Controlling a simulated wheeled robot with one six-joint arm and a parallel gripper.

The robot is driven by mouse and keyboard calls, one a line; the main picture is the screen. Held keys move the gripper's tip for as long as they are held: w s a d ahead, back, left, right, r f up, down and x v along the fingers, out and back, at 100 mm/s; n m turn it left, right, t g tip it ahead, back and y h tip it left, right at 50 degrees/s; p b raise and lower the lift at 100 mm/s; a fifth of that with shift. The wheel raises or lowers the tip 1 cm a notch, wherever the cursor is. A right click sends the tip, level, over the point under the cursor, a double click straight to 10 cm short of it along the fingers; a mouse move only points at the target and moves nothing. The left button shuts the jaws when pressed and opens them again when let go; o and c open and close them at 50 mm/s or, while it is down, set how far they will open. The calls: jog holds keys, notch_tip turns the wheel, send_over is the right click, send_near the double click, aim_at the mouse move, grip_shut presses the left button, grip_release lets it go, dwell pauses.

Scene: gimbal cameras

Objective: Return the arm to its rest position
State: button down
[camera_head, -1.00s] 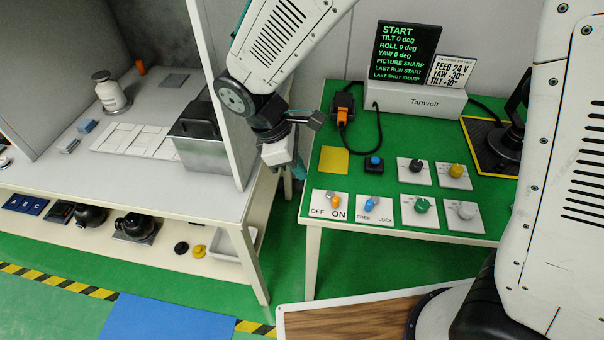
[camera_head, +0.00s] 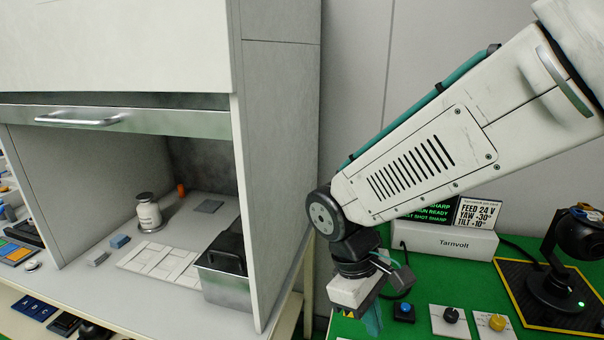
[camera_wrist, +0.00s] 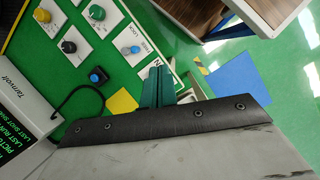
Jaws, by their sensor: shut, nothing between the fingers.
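My gripper (camera_head: 372,318) hangs from the arm's wrist, fingers pointing down, over the left part of the green table (camera_head: 420,268). Its teal fingers are partly cut off by my white gripper housing and the lower picture edge. In the wrist view, the gripper (camera_wrist: 157,86) shows its two teal fingers close together, shut and holding nothing. A yellow square (camera_wrist: 122,102) and a row of switch plates lie below it there. My arm reaches in from the upper right and slopes down to the left.
A grey-walled hood (camera_head: 280,150) stands just left of my gripper, with a metal bin (camera_head: 228,282) inside. The Tarnvolt box (camera_head: 445,241) is behind the wrist, its screen partly covered by my arm. A black gimbal camera (camera_head: 555,275) stands at right on a yellow-edged mat.

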jog(key=c, duration=2.1)
grip_release()
jog(key=s+d+r+m+t+y, duration=0.1)
jog(key=s+d+r+m, duration=0.2)
jog(key=d, duration=0.2)
jog(key=s+d+r+m+t+y, duration=0.1)
jog(key=s+d+r+m, duration=0.2)
jog(key=d+r, duration=0.1)
jog(key=s+d+r+m+t+y, duration=0.1)
jog(key=s+d+r+m, duration=0.2)
jog(key=s+d+r, duration=0.1)
jog(key=shift+s+d+m, duration=0.1)
jog(key=shift+d+m, duration=0.2)
jog(key=shift+d, duration=0.5)
jog(key=o, duration=0.7)
jog(key=shift+d+t, duration=0.2)
jog(key=shift+t, duration=0.1)
jog(key=shift+c, duration=0.2)
